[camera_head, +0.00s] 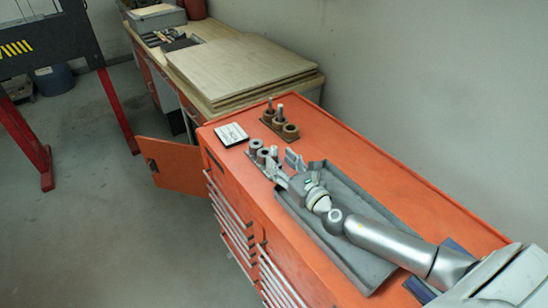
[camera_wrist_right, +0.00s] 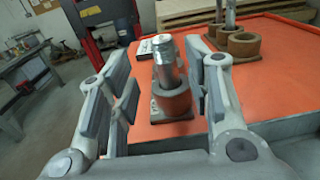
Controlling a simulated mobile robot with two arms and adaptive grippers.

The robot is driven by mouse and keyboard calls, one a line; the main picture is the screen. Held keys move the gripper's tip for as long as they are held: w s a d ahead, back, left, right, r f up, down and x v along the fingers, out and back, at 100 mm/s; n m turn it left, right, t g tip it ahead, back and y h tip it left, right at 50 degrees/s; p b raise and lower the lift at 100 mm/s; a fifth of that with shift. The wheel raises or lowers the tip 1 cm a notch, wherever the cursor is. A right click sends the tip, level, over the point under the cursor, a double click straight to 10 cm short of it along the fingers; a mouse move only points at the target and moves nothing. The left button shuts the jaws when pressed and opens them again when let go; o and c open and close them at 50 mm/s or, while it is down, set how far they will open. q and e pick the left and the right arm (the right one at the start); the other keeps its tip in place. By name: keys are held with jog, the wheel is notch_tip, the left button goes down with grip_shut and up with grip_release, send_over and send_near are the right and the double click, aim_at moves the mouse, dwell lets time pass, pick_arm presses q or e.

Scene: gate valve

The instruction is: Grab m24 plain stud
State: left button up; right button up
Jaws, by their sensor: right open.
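A grey metal stud (camera_wrist_right: 165,58) stands upright in a brown ring-shaped cup (camera_wrist_right: 174,102) in the right wrist view, between the two fingers of my right gripper (camera_wrist_right: 167,70). The fingers are open, with visible gaps on both sides of the stud. No marking on it is readable, so I cannot tell its size. In the head view my right gripper (camera_head: 278,166) is at the near rack of grey pieces (camera_head: 261,150) and partly hides it. A second rack of brown cups (camera_head: 289,131) with upright grey studs stands behind. My left gripper is not in view.
The racks stand on an orange cabinet top (camera_head: 345,150). A grey tray (camera_head: 370,272) lies under my right arm. A small white-faced plate (camera_head: 231,134) lies left of the racks. Stacked boards (camera_head: 240,65) lie on the bench beyond. The orange top right of the racks is clear.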

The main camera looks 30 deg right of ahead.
aim_at(277, 155)
jog(key=w, duration=0.4)
jog(key=shift+w+d+p, duration=0.1)
jog(key=shift+p, duration=0.3)
jog(key=shift+w+f, duration=0.2)
jog(key=shift+w, duration=0.25)
jog(key=shift+r, duration=0.1)
grip_shut()
